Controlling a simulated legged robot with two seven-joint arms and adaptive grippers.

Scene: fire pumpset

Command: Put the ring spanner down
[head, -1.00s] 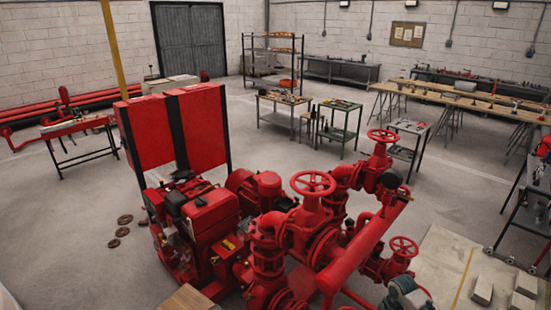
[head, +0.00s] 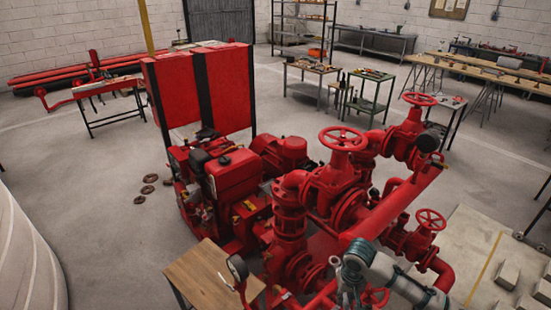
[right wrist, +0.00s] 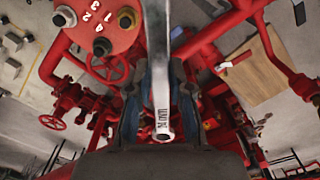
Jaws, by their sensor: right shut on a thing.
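The ring spanner (right wrist: 160,85) is a long, pale metal bar running up the middle of the right wrist view, with lettering near its lower ring end. My right gripper (right wrist: 159,105) is shut on it, with a dark finger on each side. In the head view my right gripper (head: 350,285) is at the bottom, over the red pipework; the spanner cannot be made out there. A small wooden-topped table (head: 208,278) stands left of the gripper, and its top (right wrist: 255,80) is at the right of the right wrist view. My left gripper is not in view.
The red pumpset (head: 325,185) with valves and pipes fills the middle, close to my right arm. Workbenches (head: 480,68) are far back, and open floor (head: 100,235) lies to the left.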

